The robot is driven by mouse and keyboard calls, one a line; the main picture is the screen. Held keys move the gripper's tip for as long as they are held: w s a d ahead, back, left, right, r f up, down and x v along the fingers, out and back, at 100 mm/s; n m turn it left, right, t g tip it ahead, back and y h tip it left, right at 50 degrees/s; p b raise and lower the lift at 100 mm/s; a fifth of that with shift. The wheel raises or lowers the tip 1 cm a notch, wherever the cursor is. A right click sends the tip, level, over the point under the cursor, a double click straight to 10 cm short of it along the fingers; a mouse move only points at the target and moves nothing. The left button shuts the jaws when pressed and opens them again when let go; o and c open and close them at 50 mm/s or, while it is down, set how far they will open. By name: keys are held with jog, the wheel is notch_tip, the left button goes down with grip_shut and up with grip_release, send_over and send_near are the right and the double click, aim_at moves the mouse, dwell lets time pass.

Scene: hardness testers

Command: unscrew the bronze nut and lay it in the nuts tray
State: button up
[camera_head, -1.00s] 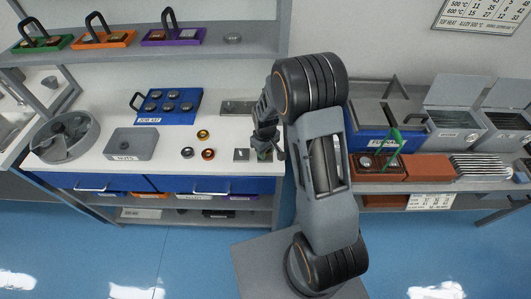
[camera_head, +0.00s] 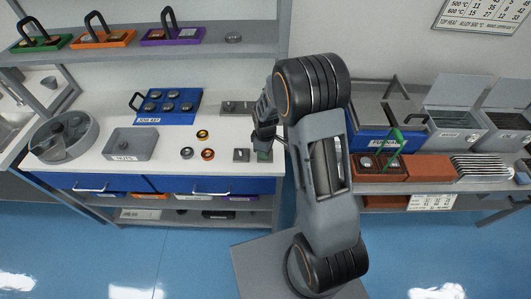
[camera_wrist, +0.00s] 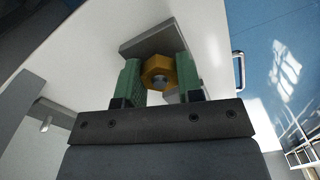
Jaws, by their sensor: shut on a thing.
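The bronze nut (camera_wrist: 153,66) shows as a gold hexagon in the wrist view, with the grey end of a stud in its middle. My gripper (camera_wrist: 160,82) has its two green fingers shut on the nut's sides. A grey plate (camera_wrist: 150,42) lies just beyond it. In the head view my gripper (camera_head: 264,154) points down at the right end of the white bench, and the nut is hidden there. The nuts tray (camera_head: 120,154), a grey open box with a NUTS label, stands further left on the bench. I cannot tell whether the nut still sits on its thread.
Yellow, dark and orange-red rings (camera_head: 207,154) lie between tray and gripper. A blue rack (camera_head: 181,116) and a round grey bowl (camera_head: 90,131) stand further left. A shelf (camera_head: 262,40) overhangs the back.

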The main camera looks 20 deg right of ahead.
jog(key=n, duration=0.3)
jog(key=shift+n, duration=0.3)
jog(key=shift+r, duration=0.15)
jog(key=shift+r+p, duration=1.05)
jog(key=shift+r, duration=0.55)
